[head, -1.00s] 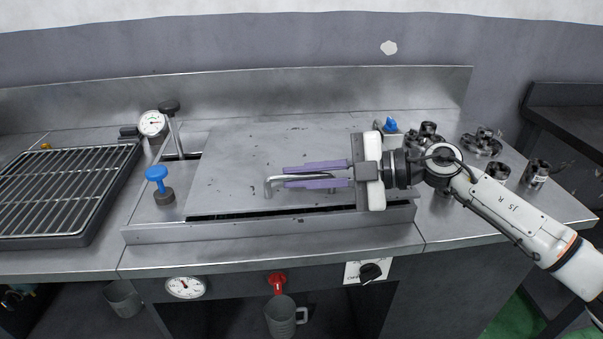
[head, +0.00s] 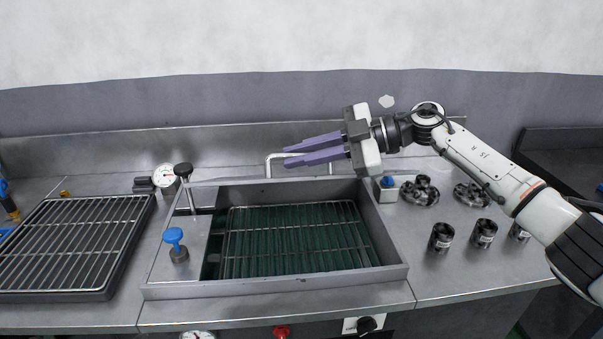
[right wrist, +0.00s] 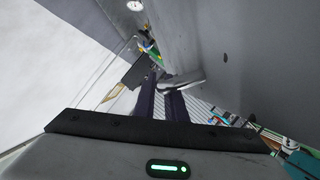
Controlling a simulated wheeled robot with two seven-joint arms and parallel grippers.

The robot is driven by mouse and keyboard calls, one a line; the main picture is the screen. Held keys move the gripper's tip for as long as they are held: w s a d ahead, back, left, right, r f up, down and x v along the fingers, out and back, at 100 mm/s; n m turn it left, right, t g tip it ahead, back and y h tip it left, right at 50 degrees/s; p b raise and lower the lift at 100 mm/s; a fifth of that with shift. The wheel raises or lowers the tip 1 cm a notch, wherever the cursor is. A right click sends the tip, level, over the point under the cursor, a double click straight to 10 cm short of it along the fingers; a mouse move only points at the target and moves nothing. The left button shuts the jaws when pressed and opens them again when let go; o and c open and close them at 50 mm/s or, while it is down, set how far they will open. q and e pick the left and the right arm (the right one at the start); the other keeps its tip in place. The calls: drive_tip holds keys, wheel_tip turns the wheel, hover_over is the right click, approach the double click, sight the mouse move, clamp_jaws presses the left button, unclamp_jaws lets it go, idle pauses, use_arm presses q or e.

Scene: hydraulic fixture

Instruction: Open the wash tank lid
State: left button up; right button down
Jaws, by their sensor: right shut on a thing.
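The wash tank (head: 275,290) is uncovered in the head view, with a wire rack (head: 300,240) over dark green liquid or lining inside. The lid is raised at the back of the tank. Its grey panel blends with the backsplash in the head view, so its exact tilt is hard to tell; in the right wrist view a broad grey face, which looks like the lid (right wrist: 235,50), fills the right. The lid's bent bar handle (head: 268,166) shows behind the tank. My right gripper (head: 287,157), with purple fingers, is shut on this handle. My left gripper is out of view.
A blue-knobbed valve (head: 173,240), a black-knobbed lever (head: 184,172) and a gauge (head: 164,175) stand left of the opening. A wire-racked tray (head: 70,240) lies further left. Several dark metal parts (head: 442,236) stand on the right counter, beside a blue-topped box (head: 388,188).

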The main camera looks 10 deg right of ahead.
drive_tip(key=shift+w+r+m+g, duration=0.3)
drive_tip(key=shift+w+r, duration=0.65)
drive_tip(key=shift+r, duration=0.2)
drive_tip(key=c, duration=1.8)
unclamp_jaws()
drive_tip(key=shift+d, duration=0.1)
drive_tip(key=b+v, duration=0.1)
drive_tip(key=v, duration=0.9)
drive_tip(key=shift+b, duration=0.3)
drive_tip(key=shift+d, duration=0.1)
drive_tip(key=shift+c, duration=0.2)
